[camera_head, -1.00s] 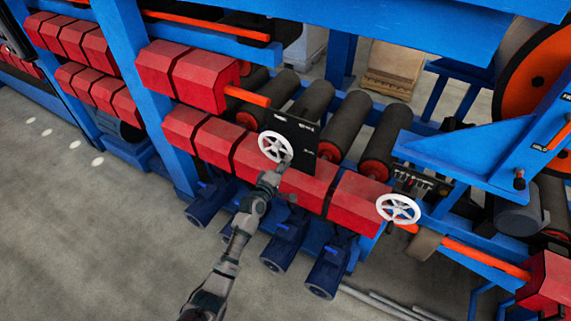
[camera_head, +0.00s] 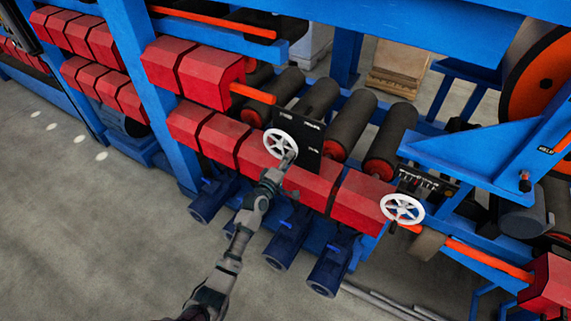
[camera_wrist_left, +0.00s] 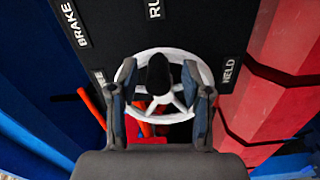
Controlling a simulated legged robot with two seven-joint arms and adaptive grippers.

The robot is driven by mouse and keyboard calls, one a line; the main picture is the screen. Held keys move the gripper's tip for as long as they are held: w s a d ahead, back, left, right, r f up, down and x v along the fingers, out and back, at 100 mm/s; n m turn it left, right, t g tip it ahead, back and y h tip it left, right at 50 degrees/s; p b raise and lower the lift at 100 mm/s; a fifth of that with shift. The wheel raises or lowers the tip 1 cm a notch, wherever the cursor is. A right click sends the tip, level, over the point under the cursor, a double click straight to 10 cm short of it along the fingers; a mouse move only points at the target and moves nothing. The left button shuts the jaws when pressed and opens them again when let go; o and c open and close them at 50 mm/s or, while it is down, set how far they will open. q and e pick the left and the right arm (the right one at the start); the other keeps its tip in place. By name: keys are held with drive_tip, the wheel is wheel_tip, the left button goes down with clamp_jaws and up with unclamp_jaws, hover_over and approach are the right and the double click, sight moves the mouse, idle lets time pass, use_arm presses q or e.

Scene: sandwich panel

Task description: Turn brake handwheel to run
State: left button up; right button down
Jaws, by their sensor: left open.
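The brake handwheel (camera_head: 281,144) is a white spoked wheel on a black panel (camera_head: 309,135) in front of the dark rollers. White lettering on the panel there reads BRAKE, part of RUN, and HELD. My left gripper (camera_head: 287,163) is at the lower right of the wheel in the head view. In the left wrist view its fingers (camera_wrist_left: 158,82) are spread, one at each side of the wheel. I cannot tell whether they touch the rim. My right gripper is out of view.
A second white handwheel (camera_head: 402,208) stands to the right. Red blocks (camera_head: 360,200) line the machine beside and below the panel. The grey floor (camera_head: 90,240) at the left is clear.

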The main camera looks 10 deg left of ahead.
use_arm(q)
drive_tip(key=v, duration=1.1)
drive_tip(key=shift+s+a, duration=0.2)
drive_tip(key=shift+s, duration=0.15)
